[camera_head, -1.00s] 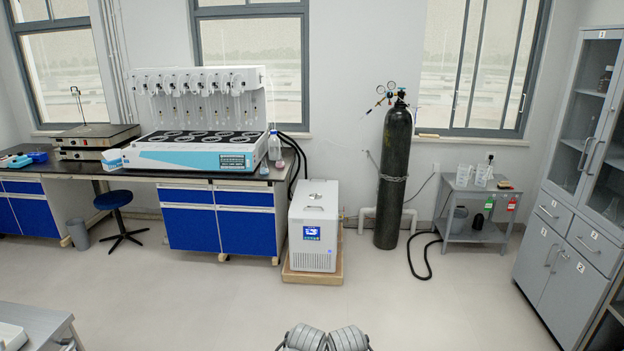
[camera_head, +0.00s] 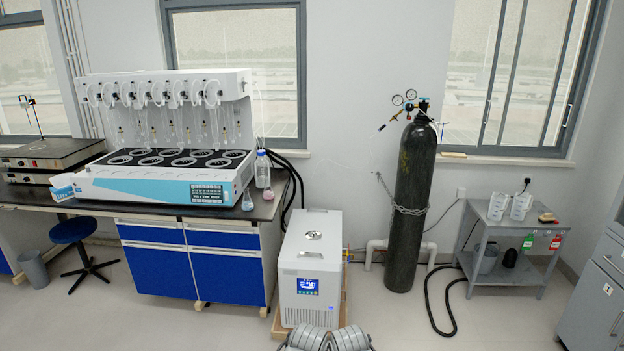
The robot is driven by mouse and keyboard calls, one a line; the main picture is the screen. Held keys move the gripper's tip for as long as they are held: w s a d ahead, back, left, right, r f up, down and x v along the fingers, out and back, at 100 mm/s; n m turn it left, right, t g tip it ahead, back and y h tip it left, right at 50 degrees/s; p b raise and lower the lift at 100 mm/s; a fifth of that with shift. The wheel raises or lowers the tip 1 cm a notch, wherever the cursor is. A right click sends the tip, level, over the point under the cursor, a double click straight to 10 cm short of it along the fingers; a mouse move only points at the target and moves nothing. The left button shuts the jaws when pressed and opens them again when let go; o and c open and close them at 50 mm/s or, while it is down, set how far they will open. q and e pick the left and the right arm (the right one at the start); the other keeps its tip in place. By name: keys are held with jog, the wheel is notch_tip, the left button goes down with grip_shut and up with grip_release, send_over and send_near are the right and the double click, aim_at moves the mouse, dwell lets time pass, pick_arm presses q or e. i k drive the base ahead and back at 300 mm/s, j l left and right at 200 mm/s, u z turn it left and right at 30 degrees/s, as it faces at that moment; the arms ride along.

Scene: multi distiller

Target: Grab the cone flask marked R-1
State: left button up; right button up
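A small cone-shaped flask (camera_head: 248,201) stands on the dark bench top at the right front corner of the white and blue distiller (camera_head: 155,186). It is too small for me to read any mark on it, so I cannot tell whether it is R-1. A second small pinkish vessel (camera_head: 268,194) stands just right of it, below a clear bottle with a blue cap (camera_head: 262,172). Only grey rounded parts of my own arms show at the bottom centre. Neither gripper shows, and both are well away from the bench.
A white chiller box (camera_head: 309,270) stands on the floor right of the bench (camera_head: 225,235). A black gas cylinder (camera_head: 411,200) and its hose are further right. A blue stool (camera_head: 71,231) and a bin are at left. The floor in front of the blue cabinets is clear.

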aim_at(247, 203)
jog(key=i, duration=0.9)
jog(key=i+l, duration=0.1)
jog(key=i, duration=0.85)
jog(key=i+u, duration=0.1)
jog(key=i, duration=0.8)
